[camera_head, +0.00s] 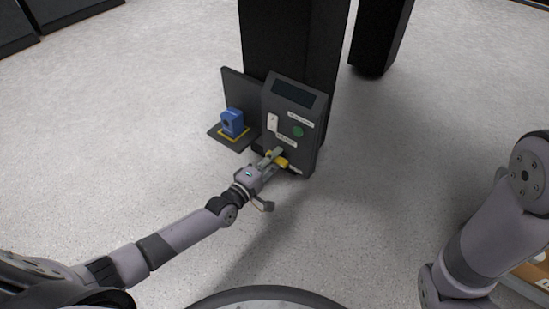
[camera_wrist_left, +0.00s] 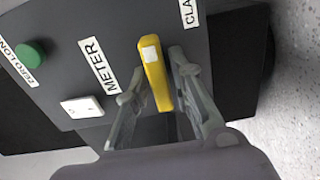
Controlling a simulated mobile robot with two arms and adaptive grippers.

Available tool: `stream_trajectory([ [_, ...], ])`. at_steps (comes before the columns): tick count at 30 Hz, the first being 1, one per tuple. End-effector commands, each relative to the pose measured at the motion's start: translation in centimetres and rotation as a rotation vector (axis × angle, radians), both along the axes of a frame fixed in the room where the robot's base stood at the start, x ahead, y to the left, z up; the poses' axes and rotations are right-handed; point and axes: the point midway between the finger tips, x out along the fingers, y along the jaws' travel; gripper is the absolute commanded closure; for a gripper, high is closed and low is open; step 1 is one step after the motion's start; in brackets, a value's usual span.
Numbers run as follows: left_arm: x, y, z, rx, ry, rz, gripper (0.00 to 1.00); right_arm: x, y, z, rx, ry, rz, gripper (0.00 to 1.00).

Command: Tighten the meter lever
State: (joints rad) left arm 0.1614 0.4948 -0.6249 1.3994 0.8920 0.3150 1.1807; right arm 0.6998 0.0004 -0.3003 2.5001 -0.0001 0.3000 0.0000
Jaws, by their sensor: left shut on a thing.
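A yellow lever (camera_head: 283,162) with a pale square patch sits on the lower front of a dark grey instrument box (camera_head: 278,105). In the left wrist view the lever (camera_wrist_left: 155,75) lies between the labels "METER" (camera_wrist_left: 98,65) and "CLA…", the second cut off by the picture edge. My left gripper (camera_head: 274,158) reaches the box front from the lower left. It is shut on the lever, with one finger on each side of it in the left wrist view (camera_wrist_left: 152,82). My right arm shows at the right edge, but its gripper is out of view.
The box has a dark display (camera_head: 294,94), a green button (camera_head: 297,132) and a white switch (camera_head: 272,122). A blue block (camera_head: 232,121) stands on a plate left of the box. A black column (camera_head: 291,40) rises behind.

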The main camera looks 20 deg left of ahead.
Motion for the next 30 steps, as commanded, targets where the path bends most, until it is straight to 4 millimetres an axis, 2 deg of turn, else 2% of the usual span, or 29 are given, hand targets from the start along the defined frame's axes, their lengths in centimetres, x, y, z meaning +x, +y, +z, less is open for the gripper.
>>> stream_trajectory([
  [11, 0.0, 0.1, -0.1, -0.001, 0.004, 0.0, 1.0, 0.0, 0.0, 0.0, 0.0, 0.0, 0.0, 0.39],
  [12, 0.0, 0.1, -0.1, -0.001, 0.004, 0.0, 0.77, 0.0, 0.0, 0.0, 0.0, 0.0, 0.0, 0.39],
  [17, 0.0, 0.1, -0.1, -0.001, 0.003, 0.0, 0.67, 0.0, 0.0, 0.0, 0.0, -0.001, 0.0, 0.39],
  [26, -0.1, 0.1, -0.1, -0.002, 0.002, 0.0, 0.67, 0.1, -0.1, 0.0, 0.003, 0.002, 0.001, 0.39],
  [30, -1.3, 0.5, -0.2, -0.001, 0.004, 0.0, 0.67, 0.1, -0.1, 0.0, 0.002, 0.002, 0.001, 0.39],
])
